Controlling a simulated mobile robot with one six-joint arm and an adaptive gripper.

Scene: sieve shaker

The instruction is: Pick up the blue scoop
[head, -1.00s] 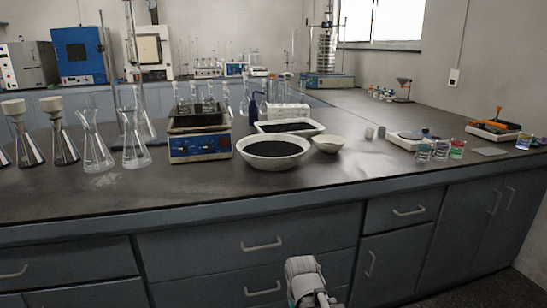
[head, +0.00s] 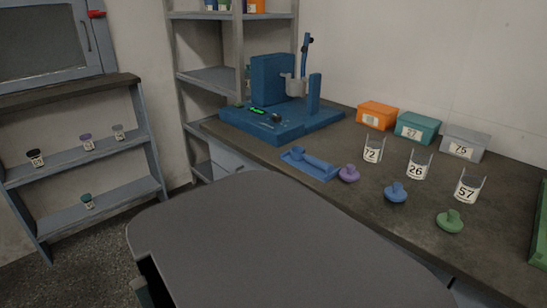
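A blue scoop (head: 312,165) lies on the dark bench in the head view, near the bench's front edge and in front of the blue machine. It is low and long. I cannot tell at this size whether it rests in a holder or directly on the bench. My gripper is not in view.
A blue shaker machine (head: 283,112) stands behind the scoop. Purple (head: 349,174), blue (head: 395,192) and green (head: 450,221) knobbed lids lie to the right. Labelled glass beakers (head: 418,165) and lidded boxes (head: 417,129) stand behind them. Shelves (head: 88,192) stand at left.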

